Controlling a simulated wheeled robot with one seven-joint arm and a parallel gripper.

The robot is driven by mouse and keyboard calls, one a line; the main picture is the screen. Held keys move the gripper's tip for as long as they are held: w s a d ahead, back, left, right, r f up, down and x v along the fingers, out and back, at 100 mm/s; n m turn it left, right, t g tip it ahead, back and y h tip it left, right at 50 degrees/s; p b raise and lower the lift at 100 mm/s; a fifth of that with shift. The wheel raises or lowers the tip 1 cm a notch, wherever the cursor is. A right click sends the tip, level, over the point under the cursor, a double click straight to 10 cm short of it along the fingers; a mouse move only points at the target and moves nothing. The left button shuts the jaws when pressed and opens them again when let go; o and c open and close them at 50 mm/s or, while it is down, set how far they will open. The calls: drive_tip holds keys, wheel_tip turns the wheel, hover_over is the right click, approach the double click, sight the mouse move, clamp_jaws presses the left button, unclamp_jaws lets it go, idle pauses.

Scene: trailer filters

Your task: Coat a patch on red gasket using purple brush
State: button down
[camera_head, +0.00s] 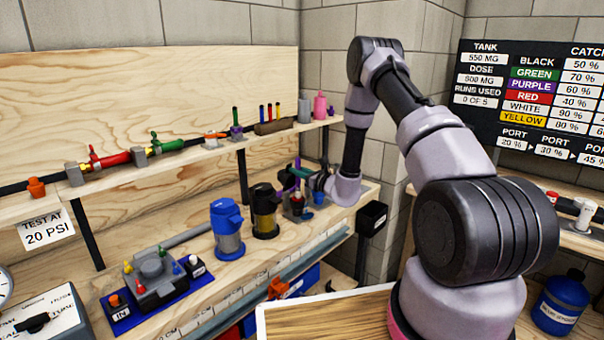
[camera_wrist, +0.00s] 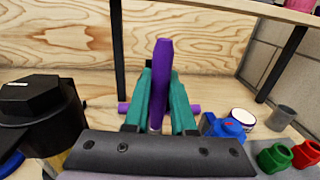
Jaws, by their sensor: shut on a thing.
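My gripper (camera_wrist: 159,98) has teal fingers shut on the purple brush (camera_wrist: 163,62), whose handle stands nearly upright between them in the wrist view. The brush's lower end is hidden behind my gripper. A purple bar shows on both sides behind the fingers; I cannot tell if it belongs to the brush. In the head view my gripper (camera_head: 299,184) is low over the right end of the workbench, beside the black-topped filter. A small red ring-like piece (camera_wrist: 306,154) lies at the lower right of the wrist view; I cannot tell if it is the red gasket.
A green piece (camera_wrist: 277,157) and a blue fitting (camera_wrist: 226,125) are right of my gripper. The black-topped filter (camera_head: 264,210) and blue-topped filter (camera_head: 226,228) stand to its left. The shelf (camera_head: 180,165) with pipe fittings runs above. A black bin (camera_head: 371,218) hangs at the bench's end.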

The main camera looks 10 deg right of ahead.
drive_tip(key=v, duration=0.3)
drive_tip(key=shift+a, duration=0.15)
idle(3.6)
drive_tip(key=shift+r, duration=3)
wheel_tip(320, 180, up, 3)
